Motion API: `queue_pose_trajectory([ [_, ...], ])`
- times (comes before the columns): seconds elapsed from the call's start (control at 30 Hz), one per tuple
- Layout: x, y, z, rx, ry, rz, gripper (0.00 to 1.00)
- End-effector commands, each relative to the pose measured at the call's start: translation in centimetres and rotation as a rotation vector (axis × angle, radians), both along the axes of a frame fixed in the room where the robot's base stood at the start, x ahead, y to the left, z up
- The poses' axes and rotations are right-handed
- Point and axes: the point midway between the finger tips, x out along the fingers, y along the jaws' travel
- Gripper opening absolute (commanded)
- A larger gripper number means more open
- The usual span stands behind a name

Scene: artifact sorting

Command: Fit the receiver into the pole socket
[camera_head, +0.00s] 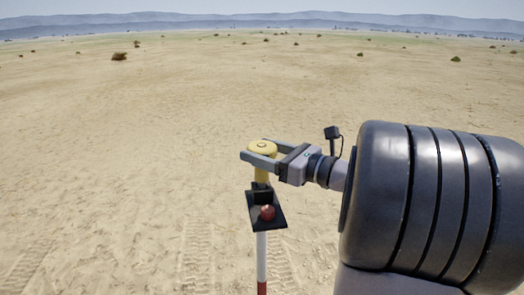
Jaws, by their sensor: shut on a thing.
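My gripper (262,153) reaches in from the right and is shut on the yellow receiver (263,147). One finger lies on each side of its rounded top. The receiver is upright, and its lower part narrows below the fingers. Directly under it is a black socket (262,196) on a black plate (269,218) at the top of the red and white pole (261,262). The receiver's lower end meets the socket in this view. I cannot tell whether it is inside the socket or just above or behind it.
A small dark red object (267,212) sits on the front of the black plate. Open sandy ground with tyre tracks surrounds the pole. A few shrubs (119,56) are far off, and the space left of the pole is clear.

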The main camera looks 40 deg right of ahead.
Motion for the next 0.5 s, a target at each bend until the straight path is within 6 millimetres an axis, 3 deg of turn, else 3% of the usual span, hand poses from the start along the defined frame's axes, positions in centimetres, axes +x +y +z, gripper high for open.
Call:
queue_pose_trajectory([
  [0.5, 0.0, 0.0, -1.4, 0.000, -0.001, 0.000, 0.08],
])
